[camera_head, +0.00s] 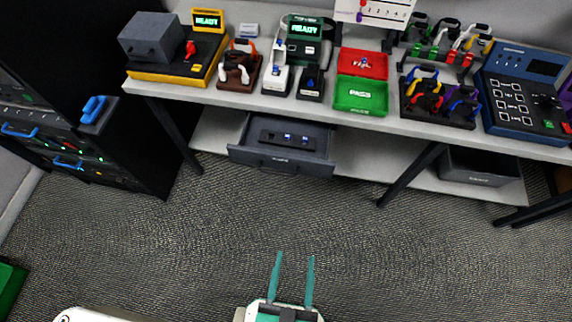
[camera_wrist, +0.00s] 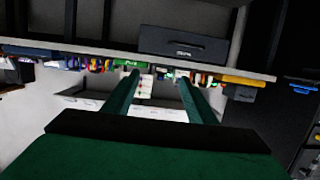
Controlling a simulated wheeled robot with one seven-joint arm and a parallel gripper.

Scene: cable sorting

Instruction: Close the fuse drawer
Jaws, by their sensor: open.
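The fuse drawer (camera_head: 280,160) is a dark grey drawer under the workbench, left of centre in the head view. It stands pulled out, with its inside and several small fuse-like parts on a dark block showing. Its labelled front also shows in the wrist view (camera_wrist: 184,44), upper right of centre, in a picture that looks upside down. My gripper (camera_head: 295,257) has two green fingers, apart and empty, over the floor well in front of the drawer. The fingers also show in the wrist view (camera_wrist: 159,77), and nothing is between them.
The workbench (camera_head: 225,97) runs across the back, carrying trays, cable racks and test devices. A dark bin (camera_head: 478,167) sits on the lower shelf at right. Dark table legs stand on both sides of the drawer. A black rack (camera_head: 95,135) is at left. The carpet (camera_head: 300,210) before the drawer is clear.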

